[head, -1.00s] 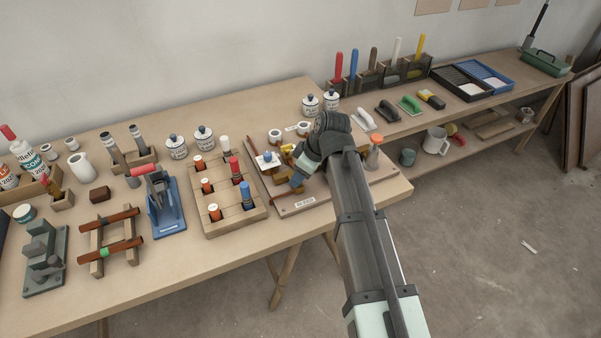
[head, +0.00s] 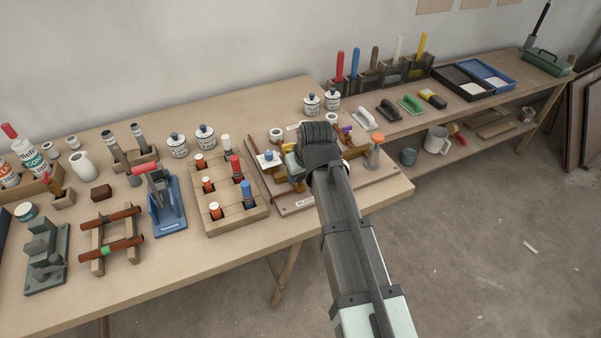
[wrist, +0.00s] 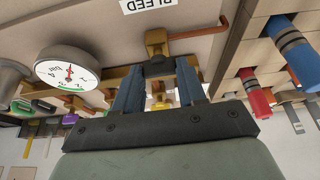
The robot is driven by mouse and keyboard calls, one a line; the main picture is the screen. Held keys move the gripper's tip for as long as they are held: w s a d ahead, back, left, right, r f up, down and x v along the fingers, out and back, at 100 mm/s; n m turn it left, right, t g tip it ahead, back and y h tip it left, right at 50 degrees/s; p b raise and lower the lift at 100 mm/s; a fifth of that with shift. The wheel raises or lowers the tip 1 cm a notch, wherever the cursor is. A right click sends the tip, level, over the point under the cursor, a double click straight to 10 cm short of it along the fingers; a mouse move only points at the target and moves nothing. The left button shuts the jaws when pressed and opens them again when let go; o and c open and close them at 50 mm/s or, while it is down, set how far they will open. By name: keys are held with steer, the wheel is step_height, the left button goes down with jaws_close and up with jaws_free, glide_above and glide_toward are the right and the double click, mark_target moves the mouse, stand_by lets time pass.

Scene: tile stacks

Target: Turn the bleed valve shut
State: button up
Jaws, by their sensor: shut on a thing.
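The wrist view shows the BLEED label (wrist: 149,3) on the board, with a brass valve body (wrist: 157,42) just below it and a copper pipe (wrist: 203,31) running off to the right. My gripper (wrist: 160,70) has its two blue-grey fingers closed around a dark piece at the valve body, which looks like the bleed valve's handle. The handle's exact angle is hard to tell, as the fingers cover much of it. In the head view my wrist hides the fingers and the valve above the valve board (head: 290,208).
A white pressure gauge (wrist: 68,68) with a red needle is left of my fingers in the wrist view. A wooden rack (head: 225,229) of coloured cylinders stands left of the board. An orange-topped post (head: 375,152) stands on its right. Two lidded jars (head: 312,104) are behind.

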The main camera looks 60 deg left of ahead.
stand_by(0.5)
steer(key=o, duration=1.1)
steer(key=shift+c, duration=0.2)
steer(key=v, duration=1.4)
steer(key=shift+f, duration=0.15)
